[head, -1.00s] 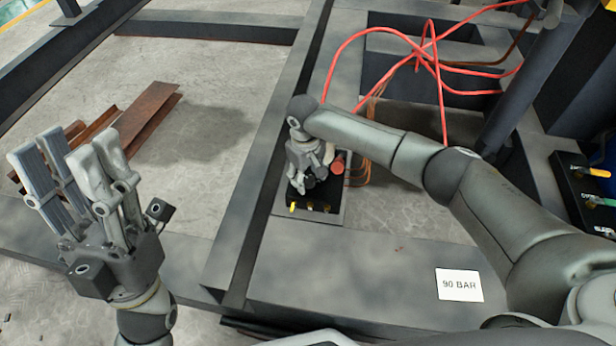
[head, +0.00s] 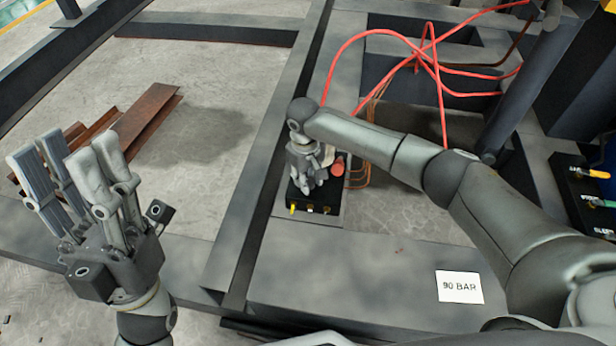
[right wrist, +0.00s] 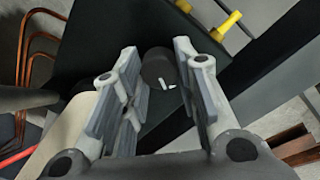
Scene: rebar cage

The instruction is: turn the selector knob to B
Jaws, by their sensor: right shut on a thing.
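The selector knob (right wrist: 157,68) is a dark round piece with white marks beside it in the right wrist view. It sits on a black control box (head: 329,212). In the head view my right gripper (head: 307,182) reaches down over the box and hides the knob. I cannot read any position letters or tell which way the knob points. My left gripper (head: 68,160) is open and empty, held up at the left, away from the box.
A yellow lever (right wrist: 227,25) sticks out of the box near the knob. A red cylinder (head: 338,167) stands beside my right gripper. Red hoses (head: 432,60) and copper pipes (head: 371,105) lie behind. A "90 BAR" plate (head: 459,286) lies in front.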

